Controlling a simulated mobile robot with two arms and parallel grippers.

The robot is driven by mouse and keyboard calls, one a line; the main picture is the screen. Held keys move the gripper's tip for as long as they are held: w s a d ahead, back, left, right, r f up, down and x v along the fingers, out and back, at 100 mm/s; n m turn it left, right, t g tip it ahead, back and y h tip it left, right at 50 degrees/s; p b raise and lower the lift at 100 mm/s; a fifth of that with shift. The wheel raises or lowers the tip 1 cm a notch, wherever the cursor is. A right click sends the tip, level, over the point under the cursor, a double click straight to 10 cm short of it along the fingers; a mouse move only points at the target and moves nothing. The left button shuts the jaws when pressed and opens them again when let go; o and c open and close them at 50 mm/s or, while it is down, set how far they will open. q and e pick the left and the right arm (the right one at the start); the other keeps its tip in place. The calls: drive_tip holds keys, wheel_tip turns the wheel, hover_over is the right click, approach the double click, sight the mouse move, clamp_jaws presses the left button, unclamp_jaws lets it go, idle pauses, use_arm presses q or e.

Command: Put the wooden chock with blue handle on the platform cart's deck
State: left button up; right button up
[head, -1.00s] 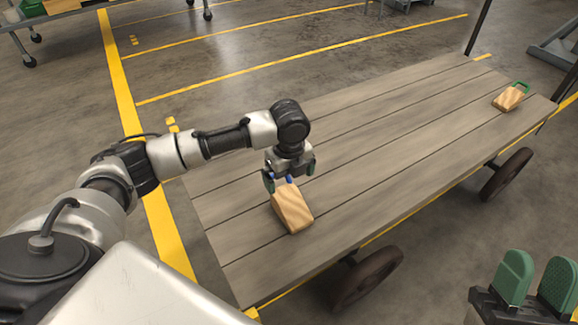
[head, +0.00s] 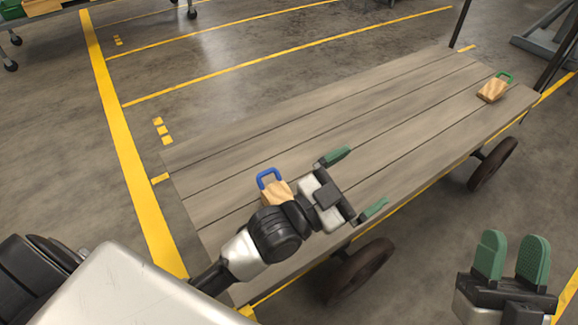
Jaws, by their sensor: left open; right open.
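The wooden chock with blue handle (head: 276,191) rests on the grey plank deck of the platform cart (head: 340,125), near the deck's near-left end. Its blue handle (head: 269,177) points away from me, and my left arm hides its near part. My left gripper (head: 355,183) is open and empty, just to the right of the chock and apart from it, with its green fingers spread over the deck. My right gripper (head: 512,258) is open and empty at the lower right, off the cart.
A second wooden chock with a green handle (head: 493,89) sits at the deck's far right end. Dark cart wheels (head: 362,272) show below the near edge. Dark upright posts (head: 461,24) stand at the far end. Most of the deck between the chocks is clear.

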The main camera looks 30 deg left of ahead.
use_arm(q)
drive_tip(key=s+a+r+n+t+y, duration=0.4)
drive_tip(key=s+a+r+n+t, duration=0.3)
drive_tip(key=s+a+t, duration=0.1)
drive_tip(key=shift+s+a+r+n+t+y, duration=0.2)
drive_tip(key=shift+s+r+n+t+y, duration=0.1)
drive_tip(key=shift+s+n+t, duration=0.15)
idle(0.6)
